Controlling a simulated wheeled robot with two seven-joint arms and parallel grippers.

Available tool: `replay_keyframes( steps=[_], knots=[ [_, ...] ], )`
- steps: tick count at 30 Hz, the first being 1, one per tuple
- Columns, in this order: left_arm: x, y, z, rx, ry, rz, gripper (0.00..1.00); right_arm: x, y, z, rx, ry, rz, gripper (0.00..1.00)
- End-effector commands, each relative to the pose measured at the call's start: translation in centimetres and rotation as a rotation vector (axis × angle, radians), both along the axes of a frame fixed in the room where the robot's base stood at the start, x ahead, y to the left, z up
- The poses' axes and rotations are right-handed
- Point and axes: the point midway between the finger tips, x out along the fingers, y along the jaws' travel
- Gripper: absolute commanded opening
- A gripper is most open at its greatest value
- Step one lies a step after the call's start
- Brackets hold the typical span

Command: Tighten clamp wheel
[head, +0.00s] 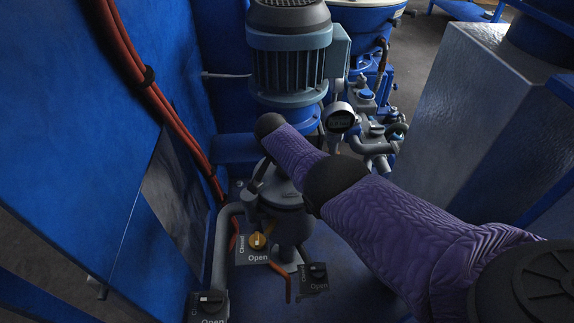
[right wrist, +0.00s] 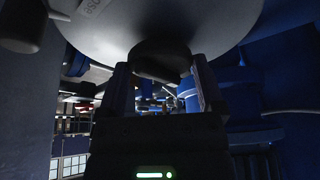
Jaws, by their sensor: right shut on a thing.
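My right arm comes in from the right in the head view, and its gripper (head: 261,172) is low over a grey round housing (head: 282,192), partly hidden by the wrist. In the right wrist view the two fingers (right wrist: 161,80) stand on either side of a dark round part (right wrist: 160,56) below a broad pale disc (right wrist: 120,22). This dark part seems to be the clamp wheel, and the gripper is shut on it. The wheel cannot be made out in the head view. My left gripper is not in view.
A blue motor (head: 290,70) stands behind the gripper. A digital gauge (head: 340,119) and pipework are to its right. Red hoses (head: 152,92) run down the blue wall at left.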

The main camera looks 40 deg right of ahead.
Motion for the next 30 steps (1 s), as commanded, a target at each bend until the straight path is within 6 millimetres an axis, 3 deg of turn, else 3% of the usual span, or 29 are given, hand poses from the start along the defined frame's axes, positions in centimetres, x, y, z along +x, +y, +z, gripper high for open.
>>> replay_keyframes(
  steps=[19,20,21,27,30],
  knots=[
    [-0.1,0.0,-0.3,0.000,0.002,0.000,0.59,0.0,0.1,0.0,0.004,-0.001,-0.043,0.28],
    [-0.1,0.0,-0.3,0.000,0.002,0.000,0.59,0.0,0.1,0.0,0.004,-0.001,-0.043,0.93],
    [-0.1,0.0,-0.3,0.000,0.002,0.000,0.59,0.1,0.1,0.0,0.003,-0.001,-0.042,1.00],
    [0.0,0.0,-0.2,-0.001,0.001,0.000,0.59,0.0,0.1,0.1,0.002,0.000,-0.042,1.00],
    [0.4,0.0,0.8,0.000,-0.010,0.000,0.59,-0.1,0.4,1.5,0.002,-0.005,-0.041,1.00]
  ],
)
